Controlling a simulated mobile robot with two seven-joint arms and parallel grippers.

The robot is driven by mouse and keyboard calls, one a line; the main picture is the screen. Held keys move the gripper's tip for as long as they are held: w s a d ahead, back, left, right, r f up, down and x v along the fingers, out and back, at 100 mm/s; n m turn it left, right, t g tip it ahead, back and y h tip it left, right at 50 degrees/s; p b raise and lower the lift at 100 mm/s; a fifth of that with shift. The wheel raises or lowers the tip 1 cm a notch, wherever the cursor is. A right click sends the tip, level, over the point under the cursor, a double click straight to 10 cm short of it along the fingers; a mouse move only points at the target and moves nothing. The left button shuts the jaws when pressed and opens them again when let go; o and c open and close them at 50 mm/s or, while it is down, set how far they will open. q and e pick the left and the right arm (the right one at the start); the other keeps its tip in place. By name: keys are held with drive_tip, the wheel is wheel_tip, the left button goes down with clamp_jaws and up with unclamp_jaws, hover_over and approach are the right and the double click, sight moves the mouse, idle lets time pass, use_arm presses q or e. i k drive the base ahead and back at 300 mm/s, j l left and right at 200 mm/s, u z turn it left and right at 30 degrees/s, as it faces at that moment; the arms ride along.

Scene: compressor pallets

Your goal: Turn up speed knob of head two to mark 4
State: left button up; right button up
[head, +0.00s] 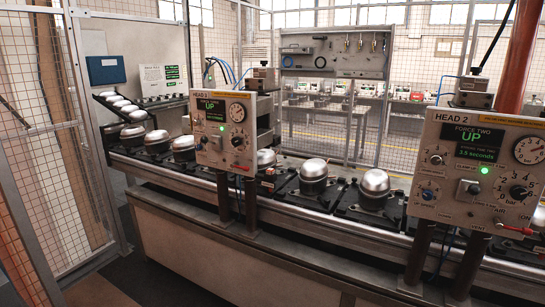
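The HEAD 2 panel (456,213) stands on posts at the right front, with its right edge close to the picture's edge. Its screen (481,145) reads "FORCE TWO UP" with "3.5 seconds" below. A grey square switch (467,188) and a large black dial knob (519,191) marked in bar sit to the right. Neither gripper is in view.
A similar panel (209,150) stands further left, also showing "UP". A conveyor (300,212) carries several silver-domed compressors on black pallets behind the panels. A red lever (515,229) sticks out low on the HEAD 2 panel. Mesh fencing (45,110) closes the left side.

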sight(427, 195)
drive_tip(key=z, duration=1.3)
